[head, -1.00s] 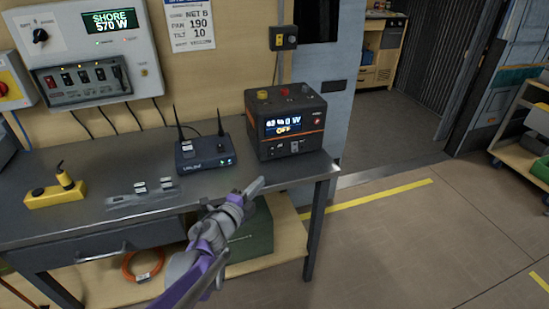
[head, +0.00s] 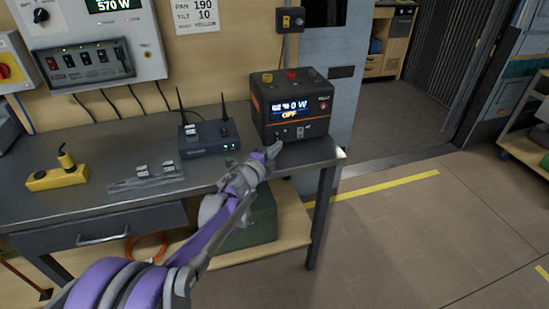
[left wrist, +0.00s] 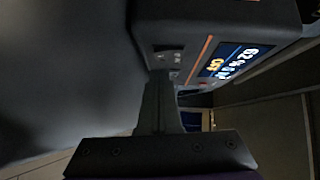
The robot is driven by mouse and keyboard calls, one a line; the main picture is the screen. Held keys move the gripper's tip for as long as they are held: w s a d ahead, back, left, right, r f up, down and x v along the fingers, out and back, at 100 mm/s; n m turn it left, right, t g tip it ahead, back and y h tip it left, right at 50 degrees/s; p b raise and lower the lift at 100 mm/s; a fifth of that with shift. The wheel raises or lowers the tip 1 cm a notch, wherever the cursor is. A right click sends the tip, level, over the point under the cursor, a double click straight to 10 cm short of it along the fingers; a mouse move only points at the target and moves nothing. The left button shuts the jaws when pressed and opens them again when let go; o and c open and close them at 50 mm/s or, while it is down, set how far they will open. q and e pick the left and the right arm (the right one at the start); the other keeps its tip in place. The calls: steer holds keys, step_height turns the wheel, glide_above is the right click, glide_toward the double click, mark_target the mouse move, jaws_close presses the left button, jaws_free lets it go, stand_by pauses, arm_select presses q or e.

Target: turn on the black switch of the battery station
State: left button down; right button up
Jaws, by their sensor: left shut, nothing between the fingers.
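The battery station (head: 268,100) is a dark box with an orange stripe, standing at the right end of the workbench. Its display (head: 290,109) reads OFF in yellow. A small switch (head: 299,131) shows low on its front face below the display. My left gripper (head: 273,150) is shut and empty, its tip just in front of the station's lower front edge. In the left wrist view the gripper's fingers (left wrist: 160,105) point at the station's front (left wrist: 190,60), close to its small controls. I cannot tell whether they touch. My right gripper is not in view.
A router (head: 208,140) with two antennas stands left of the station. A control panel (head: 90,62) hangs on the wall. The floor at right is open.

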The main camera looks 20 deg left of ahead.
arm_select(q)
steer(key=shift+w+a, duration=0.4)
steer(key=shift+w, duration=0.15)
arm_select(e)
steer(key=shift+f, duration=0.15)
arm_select(q)
steer(key=shift+w+a+f, duration=0.15)
steer(key=shift+w, duration=0.05)
